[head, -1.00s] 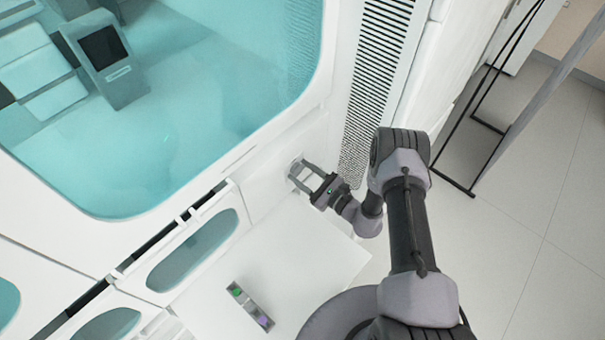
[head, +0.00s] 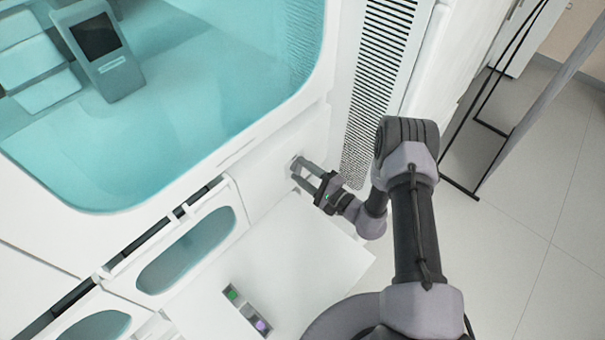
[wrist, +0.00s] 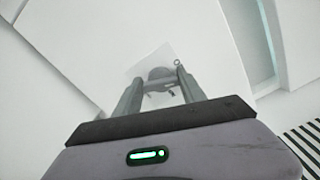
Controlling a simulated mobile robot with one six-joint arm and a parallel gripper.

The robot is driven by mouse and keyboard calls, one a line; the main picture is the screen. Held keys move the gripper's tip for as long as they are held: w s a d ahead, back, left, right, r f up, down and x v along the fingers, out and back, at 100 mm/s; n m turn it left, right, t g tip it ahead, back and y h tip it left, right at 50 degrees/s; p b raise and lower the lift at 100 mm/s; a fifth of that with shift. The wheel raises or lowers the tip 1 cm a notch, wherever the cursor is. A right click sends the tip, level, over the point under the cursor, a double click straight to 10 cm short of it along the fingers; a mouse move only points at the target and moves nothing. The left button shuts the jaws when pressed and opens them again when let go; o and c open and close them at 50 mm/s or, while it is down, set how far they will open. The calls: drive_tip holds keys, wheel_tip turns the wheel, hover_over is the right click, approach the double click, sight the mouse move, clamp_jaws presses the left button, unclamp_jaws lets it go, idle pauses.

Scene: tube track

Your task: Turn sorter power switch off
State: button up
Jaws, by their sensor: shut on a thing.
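The sorter power switch (wrist: 160,74) is a small grey rotary knob on a pale square plate on the white machine wall. In the wrist view it sits between the fingertips of my gripper (wrist: 160,84), which are shut on it. In the head view my gripper (head: 301,172) reaches the wall at the lower right of the big window. The fingers hide most of the knob there, and I cannot read its setting.
A teal-tinted window (head: 190,120) fills the upper left. A slatted vent (head: 378,75) is right of my gripper. A white shelf (head: 300,260) lies below, with a small block with green and purple spots (head: 246,311). A dark frame (head: 490,110) stands at the right.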

drive_tip(key=shift+f+n+b, duration=0.15)
drive_tip(key=shift+n+b, duration=1.05)
drive_tip(key=shift+n, duration=0.9)
drive_tip(key=o, duration=1.4)
drive_tip(key=p+v, duration=0.1)
drive_tip(key=v, duration=1.6)
drive_tip(key=shift+s+d, duration=0.15)
